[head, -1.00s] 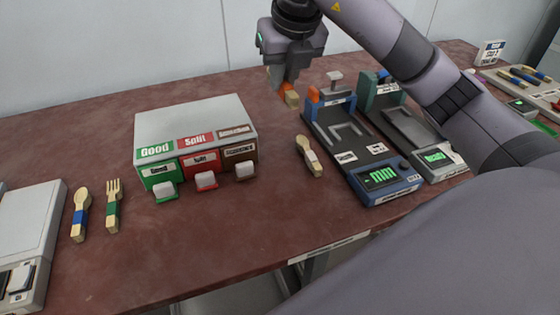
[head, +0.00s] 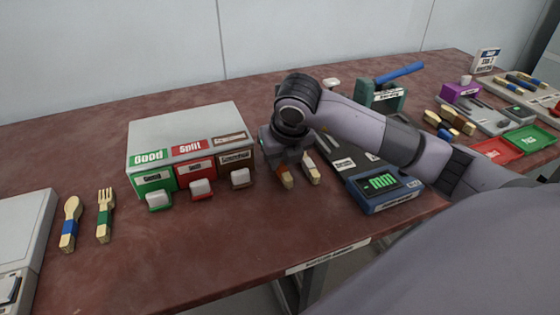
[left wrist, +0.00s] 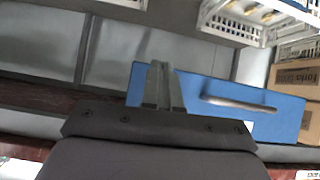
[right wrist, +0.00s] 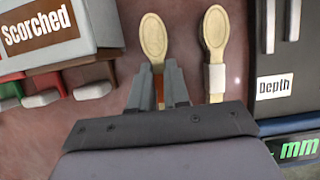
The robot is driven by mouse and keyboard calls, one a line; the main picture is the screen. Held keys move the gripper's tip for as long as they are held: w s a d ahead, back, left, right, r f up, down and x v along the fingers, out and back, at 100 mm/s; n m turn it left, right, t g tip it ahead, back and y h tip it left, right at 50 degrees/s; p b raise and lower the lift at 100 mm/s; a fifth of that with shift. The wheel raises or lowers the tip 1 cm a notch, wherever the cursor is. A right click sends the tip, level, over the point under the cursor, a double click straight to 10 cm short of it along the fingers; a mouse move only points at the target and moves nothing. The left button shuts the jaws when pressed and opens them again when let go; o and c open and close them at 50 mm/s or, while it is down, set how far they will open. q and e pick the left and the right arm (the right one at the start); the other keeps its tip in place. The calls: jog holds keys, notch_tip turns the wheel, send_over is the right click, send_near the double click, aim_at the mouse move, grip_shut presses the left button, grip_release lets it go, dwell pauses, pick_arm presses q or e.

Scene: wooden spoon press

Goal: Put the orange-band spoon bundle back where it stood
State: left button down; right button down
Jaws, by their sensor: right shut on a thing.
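The orange-band spoon bundle (head: 286,179) is in my right gripper (head: 281,166), low over the table between the button box and the blue gauge. In the right wrist view, its spoon bowl (right wrist: 153,38) points away beyond the fingers, and the orange band shows between them. The white-band spoon bundle (head: 311,171) lies just to its right, roughly parallel and apart; it also shows in the right wrist view (right wrist: 215,80). I cannot tell whether the held bundle touches the table. My left gripper (left wrist: 160,72) is empty, its fingers together, with a blue box behind it.
The button box (head: 190,130) with green, red and brown fronts stands close left of my right gripper. The blue gauge (head: 385,190) with a green display is close right. The front table area is clear.

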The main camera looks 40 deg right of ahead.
jog(key=shift+f, duration=0.4)
jog(key=shift+f, duration=0.25)
jog(key=c, duration=1.1)
grip_release()
jog(key=shift+r, duration=0.1)
jog(key=shift+r, duration=0.25)
jog(key=p+v, duration=0.1)
jog(key=v, duration=1)
jog(key=shift+s+r, duration=0.25)
jog(key=shift+r, duration=0.1)
